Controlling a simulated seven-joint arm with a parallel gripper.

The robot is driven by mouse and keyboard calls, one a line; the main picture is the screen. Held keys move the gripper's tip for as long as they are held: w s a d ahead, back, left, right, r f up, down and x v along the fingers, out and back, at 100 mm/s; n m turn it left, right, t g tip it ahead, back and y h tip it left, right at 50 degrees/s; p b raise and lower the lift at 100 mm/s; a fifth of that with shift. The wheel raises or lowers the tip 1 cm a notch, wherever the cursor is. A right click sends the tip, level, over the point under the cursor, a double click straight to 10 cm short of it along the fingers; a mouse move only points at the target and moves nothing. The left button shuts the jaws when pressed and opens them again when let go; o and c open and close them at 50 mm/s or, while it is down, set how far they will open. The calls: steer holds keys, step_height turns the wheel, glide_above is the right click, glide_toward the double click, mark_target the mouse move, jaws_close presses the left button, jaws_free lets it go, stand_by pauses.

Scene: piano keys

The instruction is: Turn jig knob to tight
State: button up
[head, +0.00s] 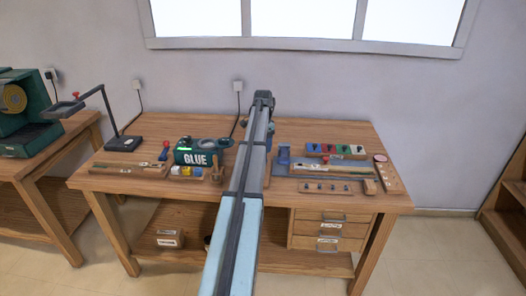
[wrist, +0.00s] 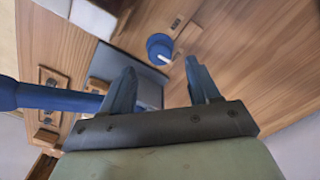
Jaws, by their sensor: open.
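The blue round knob (wrist: 158,46) with a white pointer mark shows in the wrist view, just beyond my fingertips. The pointer lies slanted, toward the lower right of the picture. My gripper (wrist: 157,68) is open and empty, with one dark blue finger on each side. The knob lies apart from the fingers, between and ahead of them. A grey plate (wrist: 128,64) lies below the knob and is partly hidden by the left finger. I cannot read any tight mark. In the head view my arm hides the middle of the bench, and the fingers cannot be made out.
A blue bar (wrist: 45,97) lies left of my gripper in the wrist view. Bare wood lies right of the knob.

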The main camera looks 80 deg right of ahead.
step_height(320, 180, up, 9)
stand_by(0.3)
stand_by(0.5)
